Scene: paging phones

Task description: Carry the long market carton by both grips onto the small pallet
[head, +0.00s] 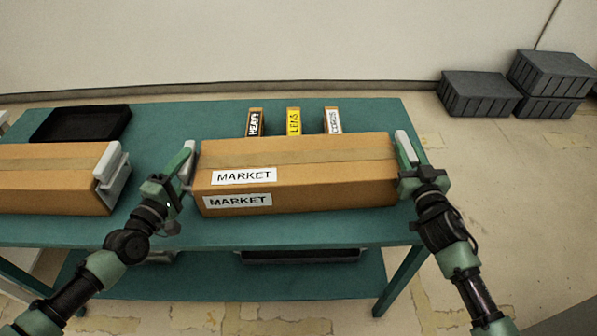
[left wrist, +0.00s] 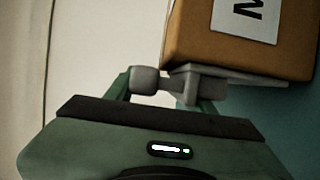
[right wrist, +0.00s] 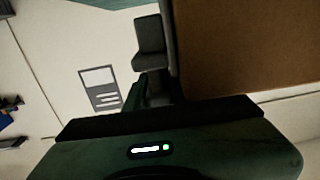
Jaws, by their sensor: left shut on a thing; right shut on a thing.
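The long brown market carton (head: 300,178) lies lengthwise across the middle of the head view, with two white MARKET labels facing me. My left gripper (head: 184,172) is shut on the grip at its left end. The left wrist view shows these jaws (left wrist: 165,88) at a grey grip beside the carton (left wrist: 205,45). My right gripper (head: 409,172) is shut on the grey grip (head: 405,146) at the right end. The right wrist view shows the carton's brown side (right wrist: 235,50) close by. I cannot tell whether the carton touches the table. I cannot make out the small pallet.
The teal table (head: 365,115) holds another brown carton (head: 50,175) with a grey end grip, close left, and a black tray (head: 80,122) behind it. Small labelled boxes, one yellow LENS (head: 293,121), stand behind the market carton. Grey crates (head: 480,93) are on the floor at right.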

